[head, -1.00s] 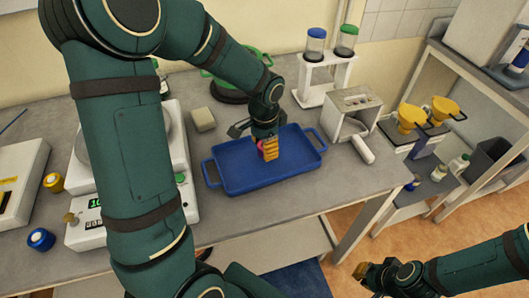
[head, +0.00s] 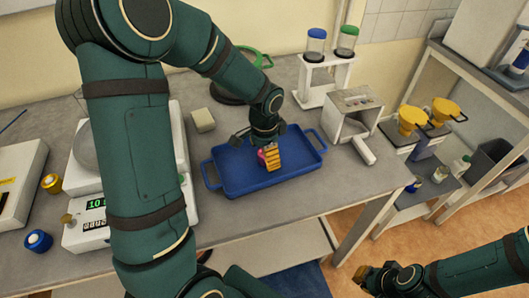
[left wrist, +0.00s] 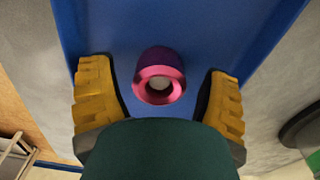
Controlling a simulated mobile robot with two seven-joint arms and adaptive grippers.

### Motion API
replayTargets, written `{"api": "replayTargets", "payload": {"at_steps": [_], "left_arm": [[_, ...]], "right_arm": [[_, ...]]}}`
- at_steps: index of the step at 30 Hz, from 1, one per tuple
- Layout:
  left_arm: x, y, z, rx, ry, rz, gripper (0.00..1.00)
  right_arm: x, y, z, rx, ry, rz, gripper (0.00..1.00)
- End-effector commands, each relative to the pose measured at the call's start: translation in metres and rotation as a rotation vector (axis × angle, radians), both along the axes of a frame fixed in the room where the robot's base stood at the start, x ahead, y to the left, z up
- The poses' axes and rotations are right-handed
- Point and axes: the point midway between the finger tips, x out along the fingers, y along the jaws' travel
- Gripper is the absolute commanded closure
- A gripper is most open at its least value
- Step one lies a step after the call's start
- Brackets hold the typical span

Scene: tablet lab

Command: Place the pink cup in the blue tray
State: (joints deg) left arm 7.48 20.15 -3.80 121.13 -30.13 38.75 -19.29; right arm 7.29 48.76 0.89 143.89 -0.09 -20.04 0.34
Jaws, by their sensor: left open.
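The pink cup (head: 261,158) is inside the blue tray (head: 302,157) on the bench, partly hidden by my left gripper in the head view. In the left wrist view the cup (left wrist: 160,60) shows its round pink rim and purplish side against the tray floor (left wrist: 225,30). My left gripper (head: 271,158) is low over the tray. Its yellow fingers are open on either side of the cup, with a gap at each side. My right gripper (head: 362,274) is low at the bottom right, away from the bench; its opening cannot be made out.
A white box-shaped device (head: 352,112) stands right of the tray, with a rack of capped vials (head: 323,75) behind. A scale (head: 92,212) is at left, and a small beige block (head: 202,120) lies behind the tray. A shelf with yellow funnels (head: 411,118) is at right.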

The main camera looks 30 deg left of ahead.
Motion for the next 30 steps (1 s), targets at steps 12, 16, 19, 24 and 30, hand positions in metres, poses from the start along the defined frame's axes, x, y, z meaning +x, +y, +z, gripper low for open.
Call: {"api": "replayTargets", "payload": {"at_steps": [12, 16, 19, 24, 30], "left_arm": [[0.001, 0.000, 0.071, 0.000, -0.005, 0.000, 0.23], [0.000, 0.000, 0.095, 0.000, -0.004, 0.000, 0.23], [0.001, 0.000, 0.109, 0.000, -0.004, 0.001, 0.23], [0.000, 0.000, 0.121, 0.001, -0.001, -0.001, 0.23], [0.000, 0.000, 0.123, -0.001, -0.001, 0.000, 0.23]], "right_arm": [[0.005, -0.001, 0.018, -0.002, -0.011, -0.008, 1.00], [0.006, -0.001, 0.022, -0.003, -0.014, -0.012, 1.00], [0.008, -0.001, 0.025, -0.004, -0.017, -0.013, 1.00], [0.008, -0.001, 0.026, -0.004, -0.019, -0.015, 1.00], [0.009, -0.002, 0.026, -0.005, -0.019, -0.015, 1.00]]}}
